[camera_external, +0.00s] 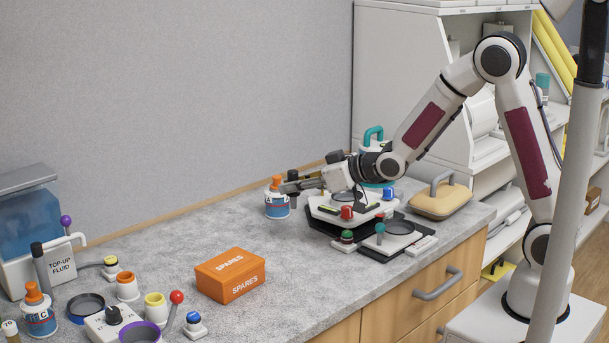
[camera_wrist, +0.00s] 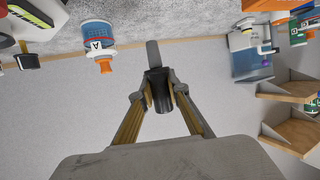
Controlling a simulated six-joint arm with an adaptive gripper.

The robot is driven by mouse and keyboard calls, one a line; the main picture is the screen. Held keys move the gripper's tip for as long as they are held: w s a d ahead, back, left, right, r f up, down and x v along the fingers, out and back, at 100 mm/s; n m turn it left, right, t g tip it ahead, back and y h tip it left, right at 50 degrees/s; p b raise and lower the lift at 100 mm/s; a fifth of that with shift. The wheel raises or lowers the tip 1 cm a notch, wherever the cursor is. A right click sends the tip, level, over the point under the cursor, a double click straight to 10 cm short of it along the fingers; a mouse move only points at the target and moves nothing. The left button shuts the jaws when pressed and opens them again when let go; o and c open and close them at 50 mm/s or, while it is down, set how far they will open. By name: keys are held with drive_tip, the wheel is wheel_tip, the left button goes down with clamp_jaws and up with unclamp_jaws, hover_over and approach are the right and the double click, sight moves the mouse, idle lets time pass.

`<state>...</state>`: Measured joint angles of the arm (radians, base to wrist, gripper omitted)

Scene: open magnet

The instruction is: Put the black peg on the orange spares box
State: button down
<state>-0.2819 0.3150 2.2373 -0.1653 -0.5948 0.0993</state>
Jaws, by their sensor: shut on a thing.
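My gripper (camera_wrist: 160,88) is shut on the black peg (camera_wrist: 161,98), a dark cylinder with a grey section extending beyond the fingertips. In the external view my gripper (camera_external: 300,184) is level and points left, above the counter near a blue bottle; the peg is hard to make out there. The orange spares box (camera_external: 230,274), marked SPARES, sits closed on the counter, to the left of and nearer the camera than my gripper. Its top looks bare.
The blue bottle with orange cap (camera_external: 277,203) stands just below my gripper. A white device with coloured knobs (camera_external: 345,209) is under my wrist. Several bottles, rings and knobs crowd the left, by the top-up fluid tank (camera_external: 40,230). Counter between box and bottle is clear.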

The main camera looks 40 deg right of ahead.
drive_tip(key=s+a+r+n+y, duration=0.1)
drive_tip(key=a+r, duration=0.1)
drive_tip(key=a, duration=0.6)
drive_tip(key=s+a+r+n+g+y, duration=0.1)
drive_tip(key=s+a+r, duration=0.1)
drive_tip(key=a, duration=0.6)
drive_tip(key=s+a+r+n+g+y, duration=0.1)
drive_tip(key=s+a+r+y, duration=0.1)
drive_tip(key=a, duration=0.6)
drive_tip(key=shift+r+n, duration=0.3)
drive_tip(key=shift+n, duration=0.1)
hover_over(229, 263)
wheel_tip(229, 263, down, 6)
drive_tip(key=shift+f, duration=0.15)
drive_tip(key=shift+f, duration=1.85)
drive_tip(key=shift+f, duration=0.15)
